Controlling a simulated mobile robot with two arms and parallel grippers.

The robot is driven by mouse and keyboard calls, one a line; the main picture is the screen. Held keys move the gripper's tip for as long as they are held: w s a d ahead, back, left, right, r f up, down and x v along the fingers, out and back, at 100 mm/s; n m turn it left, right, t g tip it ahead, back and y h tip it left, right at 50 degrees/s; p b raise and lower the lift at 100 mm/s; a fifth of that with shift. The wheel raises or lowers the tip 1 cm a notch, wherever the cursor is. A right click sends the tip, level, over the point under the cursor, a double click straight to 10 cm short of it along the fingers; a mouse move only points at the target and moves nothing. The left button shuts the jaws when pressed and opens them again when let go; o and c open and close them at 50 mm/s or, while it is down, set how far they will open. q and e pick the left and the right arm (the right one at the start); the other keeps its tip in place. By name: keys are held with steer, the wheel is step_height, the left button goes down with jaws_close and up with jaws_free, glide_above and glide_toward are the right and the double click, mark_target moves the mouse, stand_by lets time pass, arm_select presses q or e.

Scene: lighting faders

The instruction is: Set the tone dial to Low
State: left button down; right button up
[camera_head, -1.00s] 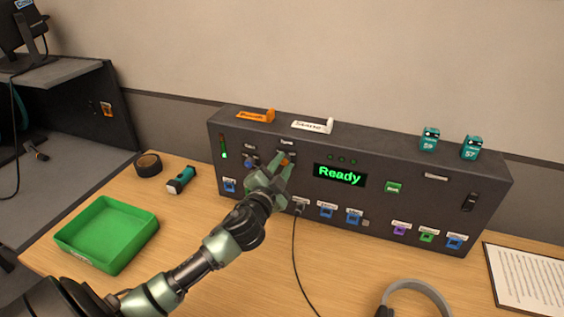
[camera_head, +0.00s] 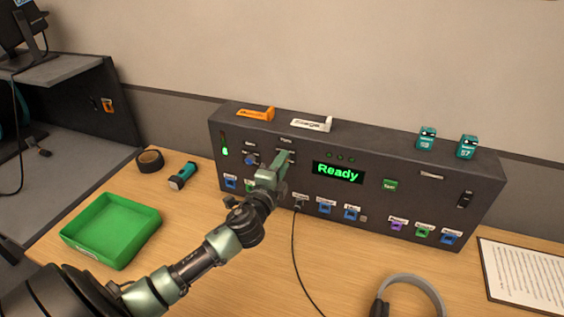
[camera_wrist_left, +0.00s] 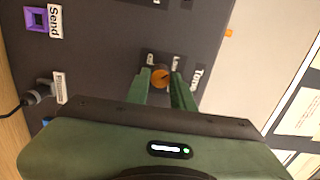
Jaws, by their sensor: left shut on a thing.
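The orange tone dial (camera_wrist_left: 161,77) sits on the front of the dark console, between the two green fingertips of my left gripper (camera_wrist_left: 160,82) in the left wrist view. The fingers are shut on the dial, one on each side. Small labels stand around it; one seems to read Low (camera_wrist_left: 175,61), and the Tone label (camera_wrist_left: 197,76) is partly hidden. I cannot tell exactly where the dial points. In the head view my left gripper (camera_head: 283,160) reaches the panel left of the green Ready display (camera_head: 338,173) and hides the dial. My right gripper is not in view.
The console (camera_head: 400,165) carries a blue knob (camera_head: 250,160), coloured sockets, a Test button (camera_head: 390,185) and a switch (camera_head: 465,199). A black cable (camera_head: 296,250) hangs from its front.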

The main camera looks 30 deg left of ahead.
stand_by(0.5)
arm_select(q)
steer(key=c, duration=1.2)
jaws_free()
steer(key=b+v, duration=0.1)
steer(key=v, duration=0.6)
steer(key=shift+s+d+b, duration=0.15)
steer(key=shift+s+b, duration=0.2)
steer(key=shift+b, duration=0.05)
